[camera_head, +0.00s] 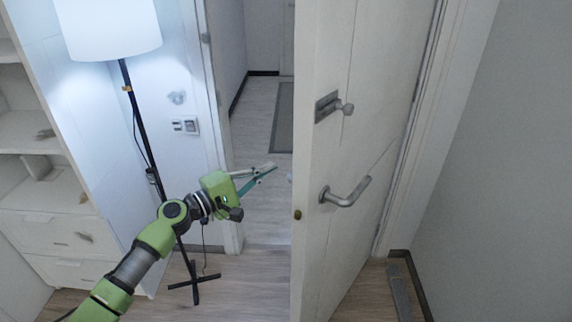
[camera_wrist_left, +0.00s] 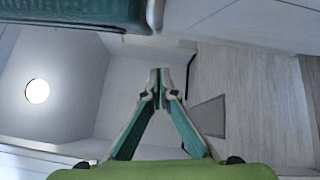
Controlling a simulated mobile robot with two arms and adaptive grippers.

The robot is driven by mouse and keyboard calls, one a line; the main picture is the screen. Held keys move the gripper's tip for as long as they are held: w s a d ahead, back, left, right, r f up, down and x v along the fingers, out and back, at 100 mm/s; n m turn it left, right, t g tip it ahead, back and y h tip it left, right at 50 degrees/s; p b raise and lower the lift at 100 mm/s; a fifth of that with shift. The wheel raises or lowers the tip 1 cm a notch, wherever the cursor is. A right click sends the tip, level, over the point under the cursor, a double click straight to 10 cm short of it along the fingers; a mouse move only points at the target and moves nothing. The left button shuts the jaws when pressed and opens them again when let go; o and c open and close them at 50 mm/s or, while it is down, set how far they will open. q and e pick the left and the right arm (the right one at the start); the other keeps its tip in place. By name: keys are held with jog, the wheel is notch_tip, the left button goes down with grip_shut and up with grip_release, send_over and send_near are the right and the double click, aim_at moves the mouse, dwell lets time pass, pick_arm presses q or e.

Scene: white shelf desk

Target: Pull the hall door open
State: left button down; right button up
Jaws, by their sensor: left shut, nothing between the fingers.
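The white hall door (camera_head: 365,110) stands open into the room, its free edge facing me. A silver lever handle (camera_head: 345,192) and a knob with a plate (camera_head: 333,107) are on its right-hand face. My left gripper (camera_head: 272,167) is in the open doorway, just left of the door's edge, apart from the handle. Its fingers are shut and empty; in the left wrist view the tips (camera_wrist_left: 159,74) meet. My right gripper is in neither view.
A floor lamp (camera_head: 108,28) and white shelf unit (camera_head: 30,105) stand left of the doorway. Beyond it, the corridor floor has a grey mat (camera_head: 284,115). A grey wall (camera_head: 510,160) bounds the right side. A round light (camera_wrist_left: 37,91) shows in the wrist view.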

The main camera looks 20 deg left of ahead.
pick_arm(q)
jog(key=d+p, duration=0.1)
jog(key=d, duration=0.2)
jog(key=d+r+p, duration=0.1)
jog(key=d, duration=0.1)
jog(key=shift+w+p, duration=0.35)
jog(key=shift+f, duration=0.1)
